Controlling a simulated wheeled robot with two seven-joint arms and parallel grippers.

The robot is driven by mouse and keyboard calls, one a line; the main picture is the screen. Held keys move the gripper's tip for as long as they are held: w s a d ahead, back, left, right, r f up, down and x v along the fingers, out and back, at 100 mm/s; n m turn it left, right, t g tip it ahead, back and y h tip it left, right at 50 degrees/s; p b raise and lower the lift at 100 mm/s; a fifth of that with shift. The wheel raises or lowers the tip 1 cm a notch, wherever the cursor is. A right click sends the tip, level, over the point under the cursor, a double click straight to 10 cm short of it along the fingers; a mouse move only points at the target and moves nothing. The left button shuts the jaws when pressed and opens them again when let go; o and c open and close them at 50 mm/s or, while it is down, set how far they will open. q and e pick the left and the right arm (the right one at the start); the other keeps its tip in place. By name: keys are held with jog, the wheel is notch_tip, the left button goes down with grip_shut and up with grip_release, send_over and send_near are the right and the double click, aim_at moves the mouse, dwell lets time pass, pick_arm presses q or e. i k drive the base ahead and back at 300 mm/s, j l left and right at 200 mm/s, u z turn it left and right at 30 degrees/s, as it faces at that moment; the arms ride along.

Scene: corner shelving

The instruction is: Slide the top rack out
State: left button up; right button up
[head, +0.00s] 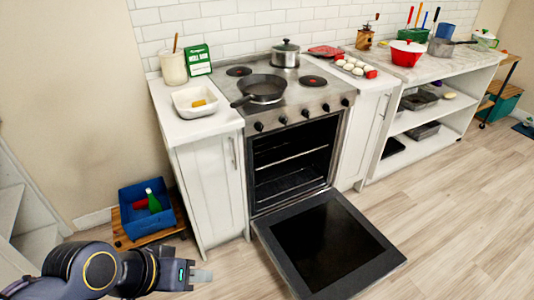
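The oven (298,118) stands between two white cabinets, with its door (325,240) folded down flat and open. Inside the dark cavity, the top rack (290,159) shows as a thin, light bar. A lower rack (290,186) sits below it. Both appear to be inside the oven, not past its front opening. My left gripper (203,275) is at the bottom left, in front of the left cabinet and left of the open door, apart from the racks. Its fingers are small and seen edge-on, so their opening is unclear. My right gripper is out of view.
A frying pan (262,88) and a pot (286,54) stand on the stovetop. The lowered door juts into the room. The wooden floor (455,215) at right is clear.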

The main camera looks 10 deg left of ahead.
aim_at(316, 149)
jog(key=k+u, duration=0.1)
jog(key=u, duration=0.3)
jog(key=k+u, duration=0.1)
jog(key=u, duration=0.3)
jog(key=k+u, duration=0.1)
jog(key=u, duration=0.3)
jog(key=i+l, duration=0.1)
jog(key=l, duration=1.6)
jog(key=i+l+u, duration=0.15)
jog(key=l, duration=1.55)
